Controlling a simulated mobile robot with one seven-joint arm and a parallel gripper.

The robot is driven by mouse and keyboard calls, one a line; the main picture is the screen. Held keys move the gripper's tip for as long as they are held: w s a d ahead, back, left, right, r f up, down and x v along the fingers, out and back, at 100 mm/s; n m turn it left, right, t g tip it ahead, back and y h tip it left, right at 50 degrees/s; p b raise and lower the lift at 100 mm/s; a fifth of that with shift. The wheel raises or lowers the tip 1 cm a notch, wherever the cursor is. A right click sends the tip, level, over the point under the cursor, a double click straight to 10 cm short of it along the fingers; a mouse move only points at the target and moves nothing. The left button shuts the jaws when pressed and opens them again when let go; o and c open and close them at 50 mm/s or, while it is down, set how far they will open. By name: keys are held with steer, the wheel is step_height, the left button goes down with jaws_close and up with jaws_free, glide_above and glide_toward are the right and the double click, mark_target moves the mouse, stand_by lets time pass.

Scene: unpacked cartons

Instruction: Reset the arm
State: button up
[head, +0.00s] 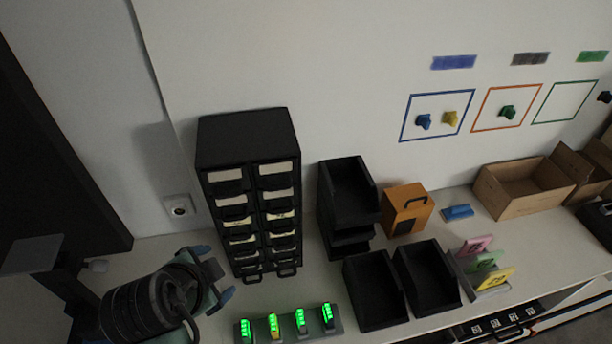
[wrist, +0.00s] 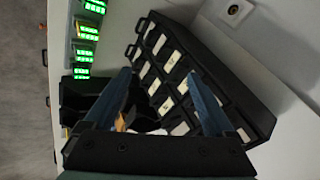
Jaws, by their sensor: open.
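My gripper (head: 215,278) is at the lower left of the head view, beside the left side of the black drawer cabinet (head: 248,190) and apart from it as far as I can see. In the wrist view my gripper (wrist: 162,90) shows two blue fingers spread apart with nothing held between them. The drawer cabinet (wrist: 215,80) appears behind the fingers, with its pale drawer labels in view. The part of my arm near the wrist covers the lower left of the head view.
A rack (head: 290,325) with several green-lit devices stands in front of the cabinet. Black bins (head: 375,290), an orange box (head: 408,208), a blue object (head: 458,212) and open cartons (head: 525,187) stand to the right. A wall socket (head: 180,207) is behind my gripper.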

steer(key=w+d+r+n+t+y+b, duration=0.1)
steer(key=w+d+r+n+t, duration=0.2)
steer(key=r, duration=0.7)
steer(key=w+d+r+n+t+b, duration=0.1)
steer(key=w+d+r+t+b, duration=0.15)
steer(key=r+t, duration=0.45)
steer(key=w+d+r+n+t+y+b, duration=0.15)
steer(key=d+r, duration=0.25)
steer(key=r, duration=0.8)
steer(key=s+d+r+n+t+h, duration=0.1)
steer(key=s+d+r+t, duration=0.1)
steer(key=s+r+t, duration=0.1)
steer(key=s+d+r+n+t+h+b, duration=0.1)
steer(key=s+d+r+n+t, duration=0.1)
steer(key=r, duration=0.6)
steer(key=s+d+r+n+t+h, duration=0.1)
steer(key=s+d+r+n+t, duration=0.1)
steer(key=s+r, duration=0.4)
steer(key=shift+s+d+r+t, duration=0.3)
steer(key=shift+d+t, duration=0.55)
steer(key=shift+d, duration=0.3)
steer(key=shift+f, duration=0.1)
